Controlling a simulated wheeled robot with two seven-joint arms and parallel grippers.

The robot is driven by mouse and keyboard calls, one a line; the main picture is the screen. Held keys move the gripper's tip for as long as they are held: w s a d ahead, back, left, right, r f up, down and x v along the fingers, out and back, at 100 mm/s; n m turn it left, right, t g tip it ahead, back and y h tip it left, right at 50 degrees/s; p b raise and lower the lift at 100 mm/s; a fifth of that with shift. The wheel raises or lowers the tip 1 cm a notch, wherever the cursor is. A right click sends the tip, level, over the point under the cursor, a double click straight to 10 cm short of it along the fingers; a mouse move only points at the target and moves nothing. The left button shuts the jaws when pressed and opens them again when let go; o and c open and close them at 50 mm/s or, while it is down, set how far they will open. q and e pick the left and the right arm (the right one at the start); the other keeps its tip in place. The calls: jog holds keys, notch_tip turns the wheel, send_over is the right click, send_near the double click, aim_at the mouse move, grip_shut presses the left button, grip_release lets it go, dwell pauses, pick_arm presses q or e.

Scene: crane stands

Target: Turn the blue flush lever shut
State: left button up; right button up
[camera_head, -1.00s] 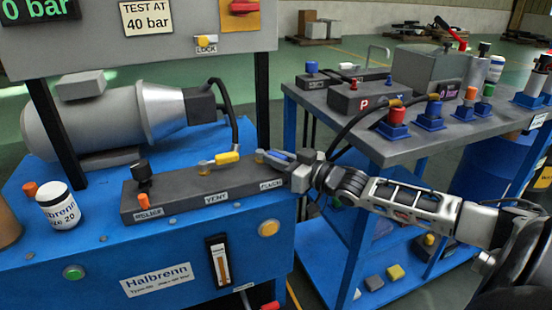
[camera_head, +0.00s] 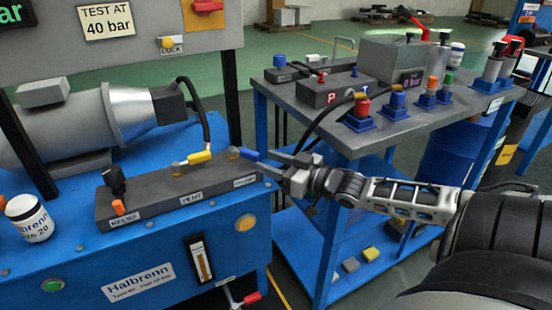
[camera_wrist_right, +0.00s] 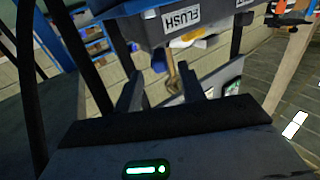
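The blue flush lever (camera_head: 250,155) sits at the right end of the dark valve block (camera_head: 150,198), on a brass pivot, pointing right towards my right gripper. My right gripper (camera_head: 271,162) is just right of the lever's free end, its fingers apart. Whether a finger touches the lever is hard to tell. In the right wrist view, the fingers (camera_wrist_right: 161,90) stand apart below the FLUSH label (camera_wrist_right: 182,20). My left gripper is out of view.
The yellow vent lever (camera_head: 199,157) is left of the flush lever, with a black knob (camera_head: 114,180) further left. A blue cart with a grey top (camera_head: 370,140) stands at the right, carrying hoses and fittings. A red-handled valve (camera_head: 248,298) is below the bench front.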

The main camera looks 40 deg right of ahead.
jog(key=shift+s+d, duration=0.1)
jog(key=shift+s, duration=0.5)
